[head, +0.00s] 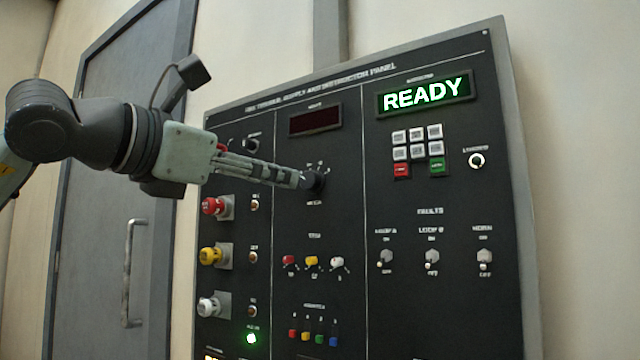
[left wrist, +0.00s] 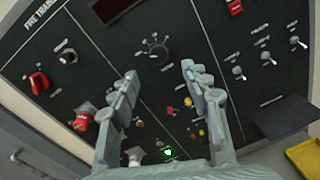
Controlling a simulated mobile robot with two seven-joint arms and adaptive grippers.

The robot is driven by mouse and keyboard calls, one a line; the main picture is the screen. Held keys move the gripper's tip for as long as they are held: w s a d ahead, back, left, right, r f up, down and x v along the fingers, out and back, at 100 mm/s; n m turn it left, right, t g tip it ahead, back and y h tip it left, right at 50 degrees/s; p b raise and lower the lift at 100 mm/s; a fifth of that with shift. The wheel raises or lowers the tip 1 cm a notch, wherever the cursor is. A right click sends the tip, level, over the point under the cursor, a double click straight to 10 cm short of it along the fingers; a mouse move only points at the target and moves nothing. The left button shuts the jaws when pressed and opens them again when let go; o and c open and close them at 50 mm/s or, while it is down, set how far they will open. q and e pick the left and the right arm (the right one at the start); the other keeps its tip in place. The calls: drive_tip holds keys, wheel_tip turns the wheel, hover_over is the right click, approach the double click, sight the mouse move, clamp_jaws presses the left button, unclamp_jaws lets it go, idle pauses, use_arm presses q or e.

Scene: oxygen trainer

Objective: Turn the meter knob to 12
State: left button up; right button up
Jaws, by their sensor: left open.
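The meter knob (head: 316,184) is a round black knob on the dark panel, below an unlit dark red display (head: 315,120). In the left wrist view the knob (left wrist: 157,51) sits among small scale marks; its setting is too small to read. My left gripper (head: 296,180) reaches across the panel from the left, with its fingertips close to the knob and overlapping its left edge in the head view. In the left wrist view the gripper (left wrist: 159,72) is open, its fingers apart on either side of an empty gap, the knob beyond the tips. My right gripper is not in view.
Another black knob (head: 252,144) is at the panel's upper left. Red (head: 212,206), yellow (head: 210,255) and white (head: 208,306) valve handles line the left side. A keypad (head: 416,143) and a lit READY screen (head: 425,95) are to the right. A yellow tray (left wrist: 304,158) shows in the left wrist view.

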sight(306, 181)
use_arm(q)
drive_tip(key=p+x, duration=0.1)
drive_tip(key=x, duration=0.6)
drive_tip(key=shift+w+d+p, duration=0.1)
drive_tip(key=shift+w+p, duration=0.15)
drive_tip(key=shift+p, duration=0.05)
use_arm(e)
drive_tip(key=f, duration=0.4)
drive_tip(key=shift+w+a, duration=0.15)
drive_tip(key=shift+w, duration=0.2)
use_arm(q)
drive_tip(key=shift+c, duration=0.3)
clamp_jaws()
